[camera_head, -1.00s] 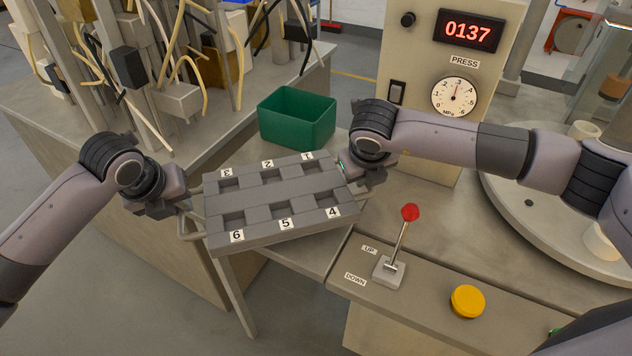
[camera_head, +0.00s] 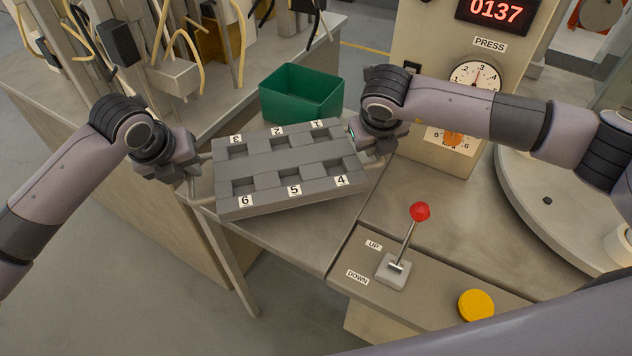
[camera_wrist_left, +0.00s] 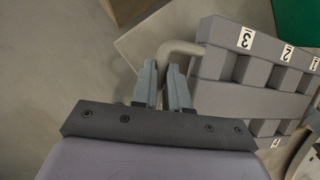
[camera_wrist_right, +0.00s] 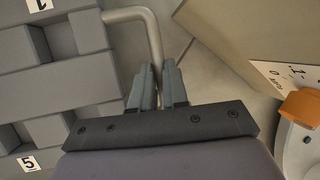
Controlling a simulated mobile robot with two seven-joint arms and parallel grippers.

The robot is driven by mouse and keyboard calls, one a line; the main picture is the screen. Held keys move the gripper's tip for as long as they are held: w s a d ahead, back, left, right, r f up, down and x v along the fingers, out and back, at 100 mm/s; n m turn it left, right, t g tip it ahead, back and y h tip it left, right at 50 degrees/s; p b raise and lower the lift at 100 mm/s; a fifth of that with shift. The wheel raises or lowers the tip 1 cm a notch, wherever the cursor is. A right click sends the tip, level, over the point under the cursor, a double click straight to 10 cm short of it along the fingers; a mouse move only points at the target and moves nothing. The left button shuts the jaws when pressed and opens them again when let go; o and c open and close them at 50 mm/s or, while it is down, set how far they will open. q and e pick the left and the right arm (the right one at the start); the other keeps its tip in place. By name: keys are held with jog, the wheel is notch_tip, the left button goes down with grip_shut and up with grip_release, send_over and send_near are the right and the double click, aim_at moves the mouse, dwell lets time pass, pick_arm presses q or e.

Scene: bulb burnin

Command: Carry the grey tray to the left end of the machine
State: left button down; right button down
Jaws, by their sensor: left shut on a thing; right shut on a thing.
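The grey tray (camera_head: 288,171) has several empty square pockets with number labels. It is held between my two grippers over the machine's left end, slightly tilted in the head view. My left gripper (camera_head: 192,178) is shut on the tray's left handle, a bent bar that shows in the left wrist view (camera_wrist_left: 178,47). My right gripper (camera_head: 375,150) is shut on the right handle, which shows in the right wrist view (camera_wrist_right: 150,30). The machine (camera_head: 450,225) has a grey top. Whether the tray's underside touches it is hidden.
A green bin (camera_head: 302,97) stands just behind the tray. A red-knobbed lever (camera_head: 405,245) and a yellow button (camera_head: 476,305) are on the front panel. The press column (camera_head: 440,60) stands behind my right arm. A bench with cables (camera_head: 150,95) is at the back left.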

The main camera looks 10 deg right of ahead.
aim_at(369, 173)
pick_arm(q)
jog(key=shift+f, duration=0.1)
pick_arm(e)
jog(key=shift+f, duration=0.1)
